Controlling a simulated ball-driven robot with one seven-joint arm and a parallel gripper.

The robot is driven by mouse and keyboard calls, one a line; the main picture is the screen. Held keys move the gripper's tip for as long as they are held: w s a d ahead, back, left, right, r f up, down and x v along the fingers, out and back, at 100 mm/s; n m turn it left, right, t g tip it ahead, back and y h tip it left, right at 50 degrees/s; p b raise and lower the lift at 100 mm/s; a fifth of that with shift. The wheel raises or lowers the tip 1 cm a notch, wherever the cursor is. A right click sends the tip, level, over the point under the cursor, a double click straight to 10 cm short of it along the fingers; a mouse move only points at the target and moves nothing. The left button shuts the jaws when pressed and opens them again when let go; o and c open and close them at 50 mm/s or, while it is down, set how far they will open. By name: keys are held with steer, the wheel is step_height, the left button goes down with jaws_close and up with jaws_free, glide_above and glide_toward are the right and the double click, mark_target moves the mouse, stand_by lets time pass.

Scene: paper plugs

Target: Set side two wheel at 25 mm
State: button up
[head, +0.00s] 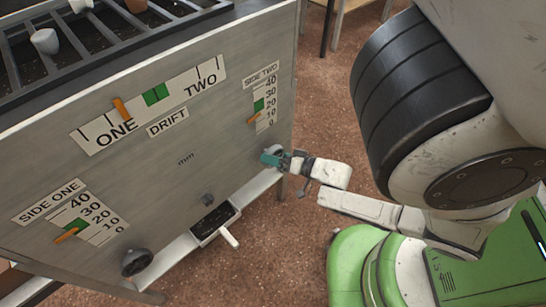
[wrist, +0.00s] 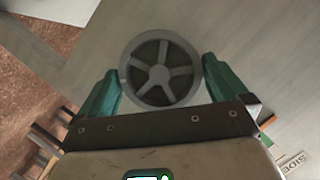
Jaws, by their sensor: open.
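The side two wheel (wrist: 160,68) is a grey, round, spoked wheel on the metal panel. In the wrist view it sits between the two teal fingers of my open gripper (wrist: 160,85), with a visible gap on the right; the left finger is close to its rim. In the head view my gripper (head: 271,158) is at the panel's right end and mostly hides the wheel. The side two scale (head: 266,103) runs from 0 to 40. Its orange pointer (head: 254,118) stands near 10, below the green band (head: 259,104).
The side one wheel (head: 136,262) and side one scale (head: 84,218) are at the panel's lower left. The drift scale (head: 148,102) is above, its orange pointer left of green. A small tray (head: 215,222) sits low on the panel. Brown floor lies right of the panel.

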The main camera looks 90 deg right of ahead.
steer(key=shift+x, duration=1)
steer(key=c, duration=0.6)
